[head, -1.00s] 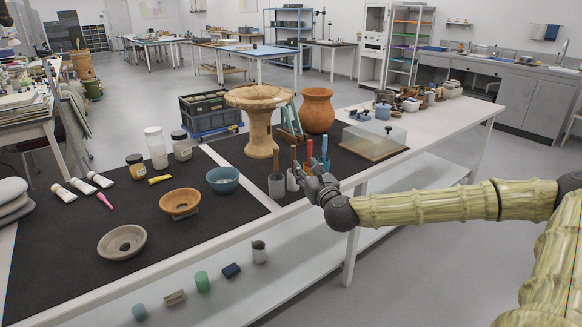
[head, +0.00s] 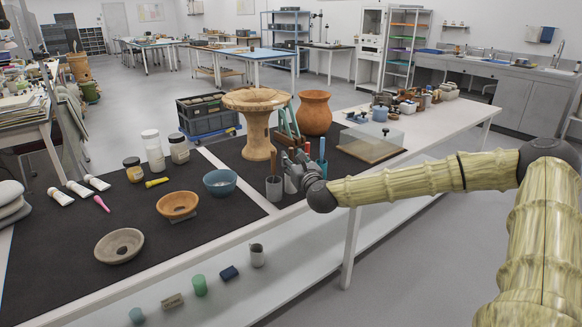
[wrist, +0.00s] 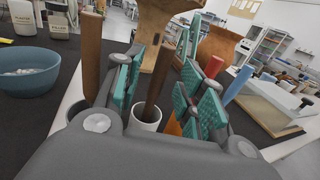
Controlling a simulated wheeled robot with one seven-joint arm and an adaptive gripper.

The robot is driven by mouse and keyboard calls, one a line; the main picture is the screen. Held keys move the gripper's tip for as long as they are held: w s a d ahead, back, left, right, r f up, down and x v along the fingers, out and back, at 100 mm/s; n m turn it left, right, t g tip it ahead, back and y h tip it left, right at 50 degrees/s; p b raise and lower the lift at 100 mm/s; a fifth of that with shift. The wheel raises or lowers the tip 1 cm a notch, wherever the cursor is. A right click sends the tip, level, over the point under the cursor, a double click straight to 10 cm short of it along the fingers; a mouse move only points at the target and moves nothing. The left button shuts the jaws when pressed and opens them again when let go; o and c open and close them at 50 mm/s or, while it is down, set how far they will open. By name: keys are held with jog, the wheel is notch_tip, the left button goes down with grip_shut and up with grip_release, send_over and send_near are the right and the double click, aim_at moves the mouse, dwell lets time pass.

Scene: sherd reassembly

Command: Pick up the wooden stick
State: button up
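A brown wooden stick (wrist: 159,82) stands tilted in a white cup (wrist: 147,115) in the wrist view, between the two fingers of my gripper (wrist: 163,88). The fingers, with teal pads, are open, with visible space around the stick. A second brown stick (wrist: 91,55) stands outside the left finger; in the head view it rises from a grey cup (head: 273,188). In the head view my gripper (head: 293,163) is at the row of cups and hides much of the middle cup and its stick.
A red stick (wrist: 213,67) and a blue stick (wrist: 238,86) stand close to the right finger. A pedestal-shaped clay vessel (head: 258,130), a clay jar (head: 314,113) and a clear box (head: 370,141) stand around the cups. A blue bowl (head: 220,182) is to the left.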

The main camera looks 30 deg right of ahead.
jog(key=shift+x, duration=1.25)
grip_shut()
notch_tip(320, 180, up, 10)
jog(key=shift+r+p, duration=0.1)
jog(key=shift+p, duration=0.3)
